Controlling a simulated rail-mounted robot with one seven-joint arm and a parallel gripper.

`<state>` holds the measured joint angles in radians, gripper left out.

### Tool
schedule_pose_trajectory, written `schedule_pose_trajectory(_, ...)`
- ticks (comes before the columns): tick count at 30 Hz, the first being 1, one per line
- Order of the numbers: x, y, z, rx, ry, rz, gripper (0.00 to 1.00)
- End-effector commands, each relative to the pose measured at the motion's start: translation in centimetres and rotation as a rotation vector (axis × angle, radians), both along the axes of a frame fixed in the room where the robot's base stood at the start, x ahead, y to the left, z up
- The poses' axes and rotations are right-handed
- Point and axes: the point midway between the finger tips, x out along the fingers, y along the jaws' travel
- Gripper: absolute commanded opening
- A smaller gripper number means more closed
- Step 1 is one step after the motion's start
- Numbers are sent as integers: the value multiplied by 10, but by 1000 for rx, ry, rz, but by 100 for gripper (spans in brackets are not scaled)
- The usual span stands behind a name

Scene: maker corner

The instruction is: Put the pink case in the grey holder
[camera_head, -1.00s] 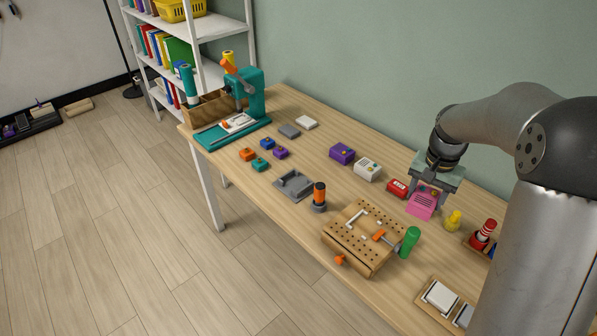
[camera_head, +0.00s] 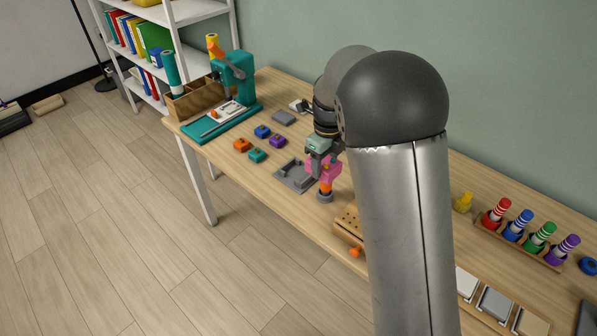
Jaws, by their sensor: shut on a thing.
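The pink case (camera_head: 331,167) is in my gripper (camera_head: 322,157), which is shut on it. My gripper holds it at the right side of the grey holder (camera_head: 291,178), from this view. The grey holder is a flat, low-walled tray on the table, and its right part is partly covered by the case and gripper. The height of the case above the table is hard to tell.
An orange-topped tool on a grey base (camera_head: 325,192) stands close in front of the case. Orange (camera_head: 242,145), teal (camera_head: 257,155), blue (camera_head: 262,131) and purple (camera_head: 277,141) pieces lie left of the holder. My arm hides the table's middle right.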

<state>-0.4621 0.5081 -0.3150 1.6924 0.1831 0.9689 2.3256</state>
Motion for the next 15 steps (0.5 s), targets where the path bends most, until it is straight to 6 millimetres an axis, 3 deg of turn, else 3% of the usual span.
schedule_pose_trajectory(10,69,47,-37,0,3,3,30)
schedule_pose_trajectory(15,89,61,-70,0,3,3,30)
